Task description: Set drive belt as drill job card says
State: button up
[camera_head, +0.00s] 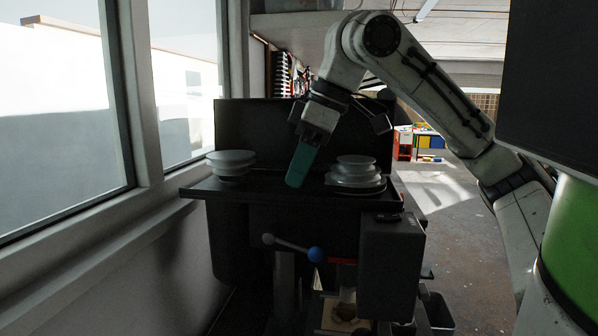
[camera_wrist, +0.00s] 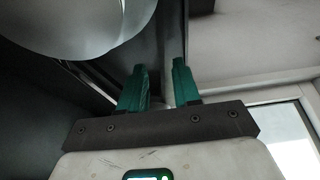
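The drill's open head holds two pale stepped pulleys, a left one (camera_head: 231,160) and a right one (camera_head: 356,172), each stacked in discs of different widths. I cannot make out the drive belt in either view, nor a job card. My gripper (camera_head: 300,168) points down between the two pulleys, nearer the right one; its green fingers reach about tray height. In the wrist view the fingers (camera_wrist: 158,82) stand apart with no held thing visible between them. A large pale pulley disc (camera_wrist: 80,22) fills the upper left there, beside the left finger.
The dark raised cover (camera_head: 270,130) stands behind the pulleys, and the tray rim (camera_head: 262,196) runs along the front. Below hang a lever with a blue knob (camera_head: 315,254) and a dark box (camera_head: 391,262). A window wall (camera_head: 150,175) is close on the left.

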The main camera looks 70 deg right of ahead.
jog(key=b+v, duration=0.1)
jog(key=v, duration=0.9)
jog(key=shift+s+f, duration=0.1)
dwell(0.3)
